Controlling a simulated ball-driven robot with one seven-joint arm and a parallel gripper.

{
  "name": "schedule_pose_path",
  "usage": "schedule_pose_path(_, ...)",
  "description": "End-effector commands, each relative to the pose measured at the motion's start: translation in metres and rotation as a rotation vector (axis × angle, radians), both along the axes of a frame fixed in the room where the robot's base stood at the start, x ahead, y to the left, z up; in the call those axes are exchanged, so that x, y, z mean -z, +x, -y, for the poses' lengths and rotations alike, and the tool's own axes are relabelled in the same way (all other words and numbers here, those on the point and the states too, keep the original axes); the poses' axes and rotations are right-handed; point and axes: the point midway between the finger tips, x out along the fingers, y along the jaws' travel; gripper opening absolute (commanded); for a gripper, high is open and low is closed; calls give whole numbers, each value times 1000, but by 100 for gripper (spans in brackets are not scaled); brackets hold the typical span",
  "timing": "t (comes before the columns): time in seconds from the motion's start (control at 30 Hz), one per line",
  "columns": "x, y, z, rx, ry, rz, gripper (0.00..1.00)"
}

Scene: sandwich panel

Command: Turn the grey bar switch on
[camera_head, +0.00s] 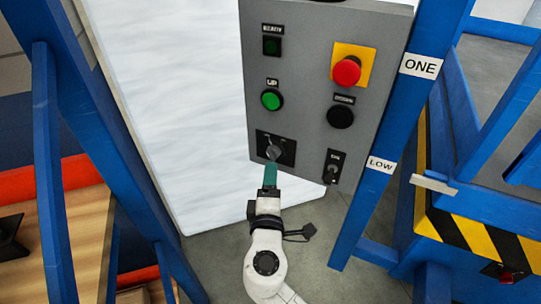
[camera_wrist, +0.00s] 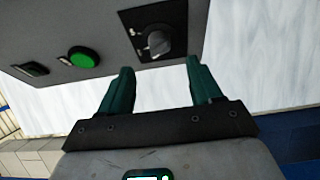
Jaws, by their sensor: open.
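The grey bar switch (camera_head: 273,151) is a rotary knob on a black square plate at the lower left of the grey control panel. It also shows in the wrist view (camera_wrist: 158,43), with small white marks on its plate that I cannot read. My gripper (camera_head: 271,170) is just below the switch in the head view. In the wrist view my gripper (camera_wrist: 158,75) has two green fingers spread apart, with nothing between them. The switch lies beyond the fingertips, between them and apart from both. Its exact setting is hard to tell.
The grey panel (camera_head: 305,75) also bears a green button (camera_head: 272,99), a red emergency button (camera_head: 346,71), a black button (camera_head: 340,116) and a small switch (camera_head: 332,172). A blue post (camera_head: 385,140) stands right of the panel. A white sheet (camera_head: 185,110) is behind it.

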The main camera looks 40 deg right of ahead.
Motion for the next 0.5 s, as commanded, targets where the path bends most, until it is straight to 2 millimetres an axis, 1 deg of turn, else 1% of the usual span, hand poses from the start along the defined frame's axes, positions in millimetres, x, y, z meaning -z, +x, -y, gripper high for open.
schedule_pose_path(0.03,-3,7,8,4,-1,2,64)
schedule_pose_path(0.23,-3,33,34,4,1,2,64)
schedule_pose_path(0.4,-1,50,51,2,1,1,64)
schedule_pose_path(0.5,-1,56,57,3,1,1,64)
